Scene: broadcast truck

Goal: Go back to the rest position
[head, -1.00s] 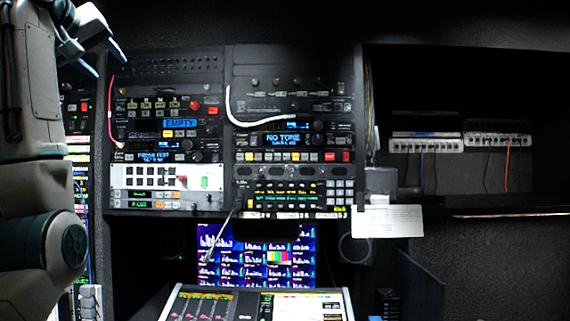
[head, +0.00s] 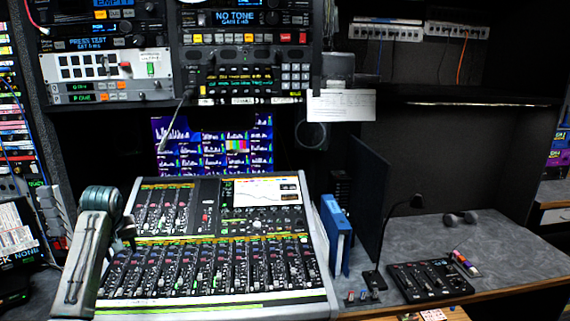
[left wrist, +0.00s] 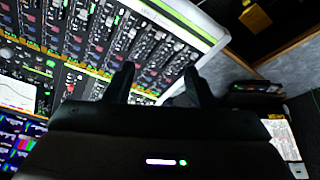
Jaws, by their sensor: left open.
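My left arm (head: 92,240) comes in at the lower left of the head view, bent in front of the left edge of the mixing console. My left gripper (left wrist: 158,82) shows in the left wrist view with its two dark fingers apart and nothing between them. It hangs above the mixing console (left wrist: 135,50), and I cannot tell the exact gap. In the head view the gripper is mostly hidden behind my own arm. My right gripper is not in view.
The mixing console (head: 317,290) fills the middle of the desk. Blue binders (head: 336,236) stand beside it. The grey desk (head: 500,240) is mostly clear at far right.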

